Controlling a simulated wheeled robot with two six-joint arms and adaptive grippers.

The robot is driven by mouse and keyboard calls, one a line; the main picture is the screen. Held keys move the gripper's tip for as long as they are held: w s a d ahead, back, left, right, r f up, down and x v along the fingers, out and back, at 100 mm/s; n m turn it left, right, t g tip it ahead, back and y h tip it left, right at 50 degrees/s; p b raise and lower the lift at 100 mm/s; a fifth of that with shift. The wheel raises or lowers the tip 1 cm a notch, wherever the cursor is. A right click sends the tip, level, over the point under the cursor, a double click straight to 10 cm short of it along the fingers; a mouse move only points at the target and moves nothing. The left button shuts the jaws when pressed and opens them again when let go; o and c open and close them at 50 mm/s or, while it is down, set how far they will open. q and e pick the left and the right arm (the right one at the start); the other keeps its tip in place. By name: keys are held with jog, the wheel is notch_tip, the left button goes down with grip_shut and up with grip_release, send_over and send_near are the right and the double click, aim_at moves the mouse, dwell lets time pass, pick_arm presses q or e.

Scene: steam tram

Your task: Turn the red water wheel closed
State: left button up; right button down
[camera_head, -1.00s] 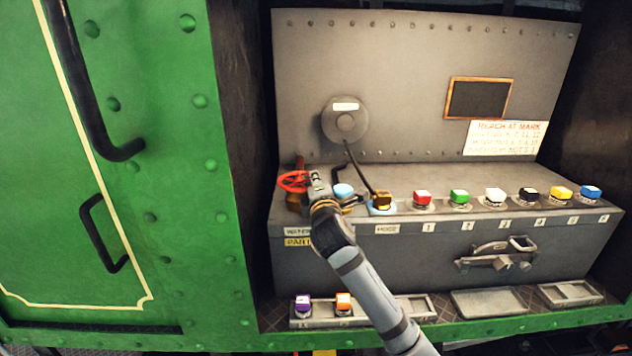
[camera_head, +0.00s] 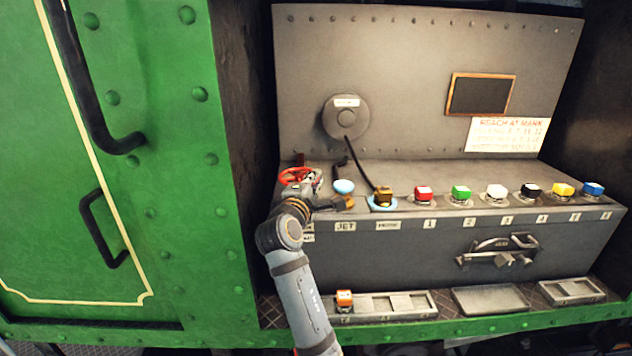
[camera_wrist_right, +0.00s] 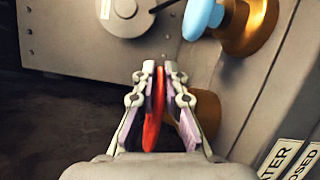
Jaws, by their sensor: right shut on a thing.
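The red water wheel (camera_head: 291,176) stands at the left end of the grey console top. It also shows edge-on in the right wrist view (camera_wrist_right: 153,118). My right gripper (camera_head: 306,182) reaches it from the front right. In the right wrist view its two fingers (camera_wrist_right: 160,85) are on either side of the red rim, shut on it. Part of the wheel is hidden by the gripper. A label in the wrist view ends in "TER", with "OSED" beside it. My left gripper is not in view.
A light-blue knob (camera_head: 344,186) on a brass fitting sits just right of the wheel. A green wall (camera_head: 180,240) stands at the left. An orange cube (camera_head: 344,298) lies on the lower ledge.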

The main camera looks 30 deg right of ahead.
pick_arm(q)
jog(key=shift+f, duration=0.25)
pick_arm(e)
jog(key=shift+a+m+g+h, duration=0.15)
jog(key=shift+m+g+h, duration=0.25)
jog(key=shift+g, duration=0.1)
jog(key=shift+s, duration=0.1)
jog(key=c, duration=1.4)
grip_release()
